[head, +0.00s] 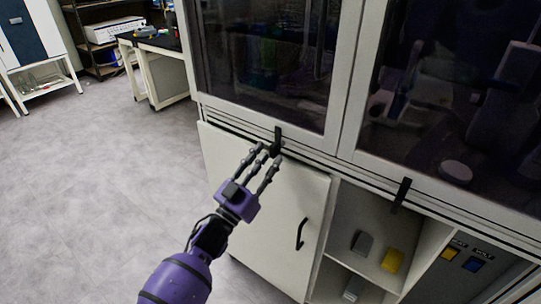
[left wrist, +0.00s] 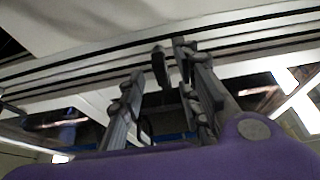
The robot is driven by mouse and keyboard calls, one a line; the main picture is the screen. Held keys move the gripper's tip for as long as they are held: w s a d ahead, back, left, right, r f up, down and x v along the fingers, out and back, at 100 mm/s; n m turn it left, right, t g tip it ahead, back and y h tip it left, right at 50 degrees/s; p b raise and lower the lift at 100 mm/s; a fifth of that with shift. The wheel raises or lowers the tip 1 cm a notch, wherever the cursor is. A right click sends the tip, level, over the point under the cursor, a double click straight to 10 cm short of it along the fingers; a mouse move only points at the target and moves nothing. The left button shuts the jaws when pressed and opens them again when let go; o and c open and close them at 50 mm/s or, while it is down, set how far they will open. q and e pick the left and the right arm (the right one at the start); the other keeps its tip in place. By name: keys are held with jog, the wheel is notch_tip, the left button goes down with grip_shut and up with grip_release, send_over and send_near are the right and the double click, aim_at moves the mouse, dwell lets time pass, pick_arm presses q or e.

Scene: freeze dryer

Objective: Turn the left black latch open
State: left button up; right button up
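The left black latch (head: 278,140) is a small dark bar on the lower frame of the glass cabinet's left door. It stands upright in the head view. My left gripper (head: 268,155) has its fingers extended up to the latch, with the fingertips at its lower end. In the left wrist view the fingers (left wrist: 158,66) are spread apart, and the dark latch (left wrist: 159,68) shows between their tips. I cannot tell whether a finger touches it. The latch's lower end is partly hidden by the fingers in the head view. My right gripper is in neither view.
A second black latch (head: 402,194) sits further right on the same frame. Below are a white cupboard door (head: 265,215) with a black handle (head: 301,234) and an open shelf with grey and yellow items (head: 392,260). The grey floor (head: 100,190) at left is clear.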

pick_arm(q)
jog(key=shift+x, duration=0.95)
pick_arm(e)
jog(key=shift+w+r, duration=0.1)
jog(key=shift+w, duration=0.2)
pick_arm(q)
jog(key=shift+c, duration=0.5)
grip_shut()
